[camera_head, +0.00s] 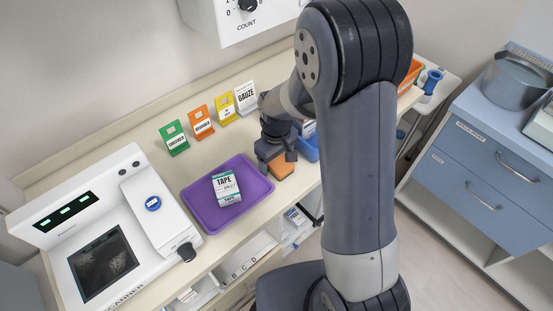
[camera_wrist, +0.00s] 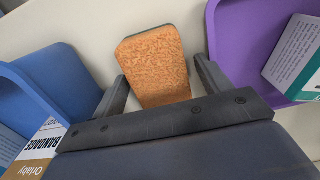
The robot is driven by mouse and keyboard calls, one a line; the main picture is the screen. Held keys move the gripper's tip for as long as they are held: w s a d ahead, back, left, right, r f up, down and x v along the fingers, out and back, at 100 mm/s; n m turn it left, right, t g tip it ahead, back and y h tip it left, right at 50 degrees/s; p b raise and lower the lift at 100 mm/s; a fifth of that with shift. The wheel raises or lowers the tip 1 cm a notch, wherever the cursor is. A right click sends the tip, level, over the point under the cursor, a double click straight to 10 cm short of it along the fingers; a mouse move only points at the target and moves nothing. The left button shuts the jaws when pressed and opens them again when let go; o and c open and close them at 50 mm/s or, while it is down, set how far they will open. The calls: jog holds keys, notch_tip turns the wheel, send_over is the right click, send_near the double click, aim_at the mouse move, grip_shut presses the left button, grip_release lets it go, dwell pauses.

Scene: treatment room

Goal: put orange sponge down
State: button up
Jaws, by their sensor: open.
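The orange sponge (camera_head: 282,168) lies on the cream counter (camera_head: 190,174), between the purple tray and the blue bin. In the wrist view the sponge (camera_wrist: 155,68) has an orange top and a thin dark edge at its far side. My gripper (camera_head: 277,160) is low over the counter at the sponge. In the wrist view my gripper (camera_wrist: 160,88) is open, with one finger on each side of the sponge's near part. A gap shows beside the right finger; I cannot tell if the left finger touches. The sponge's near end is hidden by the gripper body.
The purple tray (camera_head: 195,213) holds a TAPE box (camera_head: 226,188). The blue bin (camera_wrist: 62,75) on the other side has a BANDAGE box (camera_wrist: 38,148). Several label cards, including the green one (camera_head: 174,138), stand behind. A white scanner (camera_head: 150,225) stands at left.

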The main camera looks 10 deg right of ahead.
aim_at(277, 159)
notch_tip(277, 159, up, 12)
jog(key=shift+r, duration=0.2)
dwell(0.4)
jog(key=shift+f, duration=0.1)
notch_tip(277, 159, down, 12)
jog(key=shift+r, duration=1)
jog(key=shift+f, duration=0.1)
